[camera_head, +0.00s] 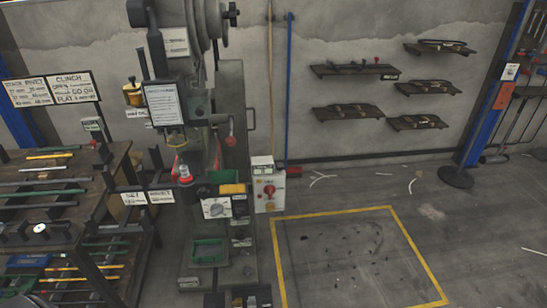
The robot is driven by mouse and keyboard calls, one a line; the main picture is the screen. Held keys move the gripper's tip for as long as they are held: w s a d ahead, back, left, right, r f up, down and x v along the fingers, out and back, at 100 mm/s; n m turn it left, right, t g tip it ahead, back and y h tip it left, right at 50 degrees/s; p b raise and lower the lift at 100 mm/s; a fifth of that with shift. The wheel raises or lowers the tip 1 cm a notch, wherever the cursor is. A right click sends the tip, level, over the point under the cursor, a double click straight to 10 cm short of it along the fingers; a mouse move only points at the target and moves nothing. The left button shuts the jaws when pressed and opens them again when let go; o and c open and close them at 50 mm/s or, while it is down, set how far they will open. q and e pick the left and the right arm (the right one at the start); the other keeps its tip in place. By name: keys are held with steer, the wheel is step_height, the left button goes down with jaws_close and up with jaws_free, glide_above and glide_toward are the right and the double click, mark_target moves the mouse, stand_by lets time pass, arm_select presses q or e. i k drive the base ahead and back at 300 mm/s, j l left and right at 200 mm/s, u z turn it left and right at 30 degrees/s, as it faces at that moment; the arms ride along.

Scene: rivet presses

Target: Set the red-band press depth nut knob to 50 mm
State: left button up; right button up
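A tall grey-green rivet press (232,110) stands left of the middle of the view. A red ball (231,141) on a lever is at its right side, and a red-topped part (185,172) sits lower at its front. A box with a white round dial (216,208) is mounted on the front of the press. I cannot tell which part is the depth nut knob, and no 50 mm mark can be read. A red band is not clear at this size. Neither of my grippers is in view.
A workbench with bars and tools (75,212) stands at the left. A control box with a red knob (268,190) stands right of the press. A yellow-outlined floor area (350,262) is free of large objects. Shelves (354,70) hang on the wall.

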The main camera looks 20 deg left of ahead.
mark_target(217, 210)
steer(key=u, duration=1.25)
